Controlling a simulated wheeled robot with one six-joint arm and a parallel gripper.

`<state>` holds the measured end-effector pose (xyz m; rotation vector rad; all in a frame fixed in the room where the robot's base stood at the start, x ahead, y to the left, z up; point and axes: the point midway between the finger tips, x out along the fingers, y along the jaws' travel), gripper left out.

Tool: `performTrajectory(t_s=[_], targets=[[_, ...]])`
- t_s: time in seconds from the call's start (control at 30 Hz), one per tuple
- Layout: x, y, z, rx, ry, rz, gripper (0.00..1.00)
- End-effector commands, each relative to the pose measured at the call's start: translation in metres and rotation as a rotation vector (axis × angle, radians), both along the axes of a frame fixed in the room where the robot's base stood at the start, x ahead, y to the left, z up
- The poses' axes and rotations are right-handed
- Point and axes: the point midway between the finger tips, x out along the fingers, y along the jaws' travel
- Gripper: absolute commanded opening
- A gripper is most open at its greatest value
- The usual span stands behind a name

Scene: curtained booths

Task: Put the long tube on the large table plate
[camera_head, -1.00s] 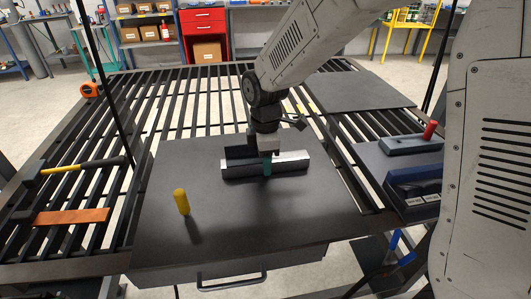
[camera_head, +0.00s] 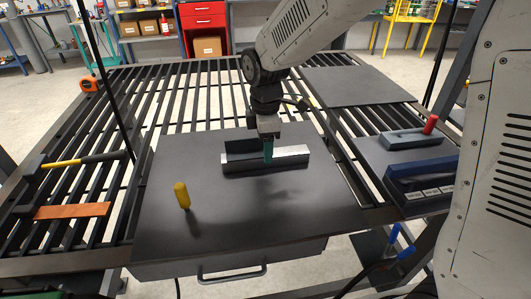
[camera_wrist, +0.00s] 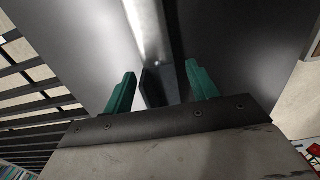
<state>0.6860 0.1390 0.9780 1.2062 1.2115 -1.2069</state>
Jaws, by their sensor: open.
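The long tube (camera_head: 293,157) is a dark, angular length with shiny grey faces. It lies across the large table plate (camera_head: 275,220), a dark flat sheet at the front middle of the slatted table. My gripper (camera_head: 268,153) is open, with green fingers over the middle of the tube. In the wrist view my gripper's fingers (camera_wrist: 160,90) stand apart. The tube shows there as a bright strip (camera_wrist: 148,30) with a dark face running between them. Whether the fingers touch it is hard to tell.
A yellow cylinder (camera_head: 182,195) stands at the plate's front left. A hammer (camera_head: 85,161) and an orange strip (camera_head: 72,211) lie left. A blue box (camera_head: 420,182) and a grey block with a red knob (camera_head: 431,124) sit right. Another dark plate (camera_head: 358,86) lies behind.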

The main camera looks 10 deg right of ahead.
Motion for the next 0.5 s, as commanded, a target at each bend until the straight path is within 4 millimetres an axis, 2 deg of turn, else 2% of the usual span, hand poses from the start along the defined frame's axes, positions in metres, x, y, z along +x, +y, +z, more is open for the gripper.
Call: performTrajectory(t_s=[0.1,0.23,0.4,0.5], targets=[[0.001,0.0,0.029,0.002,-0.006,0.0,0.58],[0.001,0.0,0.055,0.002,-0.004,0.0,0.58],[0.0,0.0,0.079,0.001,-0.003,0.0,0.58],[0.0,0.0,0.086,0.0,-0.001,0.0,0.58]])
